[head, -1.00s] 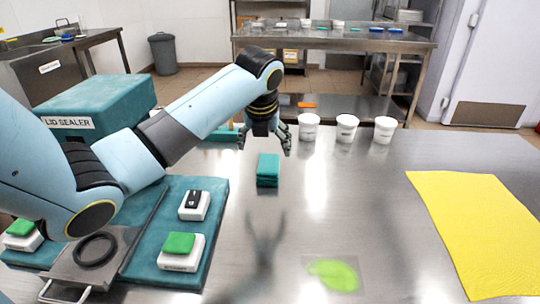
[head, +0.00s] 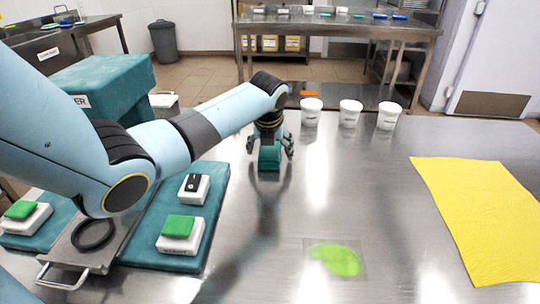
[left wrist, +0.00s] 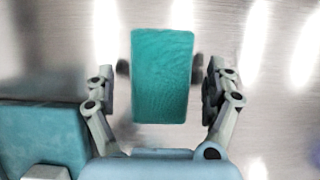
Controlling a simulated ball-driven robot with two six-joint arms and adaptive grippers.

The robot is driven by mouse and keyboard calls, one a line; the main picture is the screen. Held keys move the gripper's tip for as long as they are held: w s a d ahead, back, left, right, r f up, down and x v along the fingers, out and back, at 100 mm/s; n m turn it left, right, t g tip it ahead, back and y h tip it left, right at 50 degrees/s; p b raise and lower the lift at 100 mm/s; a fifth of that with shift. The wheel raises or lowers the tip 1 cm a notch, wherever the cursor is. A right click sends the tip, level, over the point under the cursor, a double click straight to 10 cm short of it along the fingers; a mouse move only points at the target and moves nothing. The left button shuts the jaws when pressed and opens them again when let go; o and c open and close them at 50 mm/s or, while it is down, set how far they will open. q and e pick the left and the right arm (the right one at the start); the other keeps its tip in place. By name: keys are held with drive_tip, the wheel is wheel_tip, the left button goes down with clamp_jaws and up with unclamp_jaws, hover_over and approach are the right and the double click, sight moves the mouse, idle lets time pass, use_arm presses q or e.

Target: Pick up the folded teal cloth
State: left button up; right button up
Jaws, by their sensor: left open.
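The folded teal cloth (head: 269,158) lies on the steel table, partly hidden under my left gripper in the head view. My left gripper (head: 270,152) points down over it, with a finger on each side. In the left wrist view the cloth (left wrist: 162,76) sits upright in the picture between the two fingers of the left gripper (left wrist: 164,75). The jaws are open, with a narrow gap to the cloth on each side. My right gripper is not in view.
Three white cups (head: 350,113) stand behind and right of the cloth. A yellow cloth (head: 474,210) lies at right, a green smear on a clear sheet (head: 336,261) at front. The teal lid sealer (head: 100,87) and its base (head: 150,240) with green-topped buttons are at left.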

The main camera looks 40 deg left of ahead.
use_arm(q)
drive_tip(key=shift+f, duration=0.2)
idle(0.6)
drive_tip(key=c, duration=1.2)
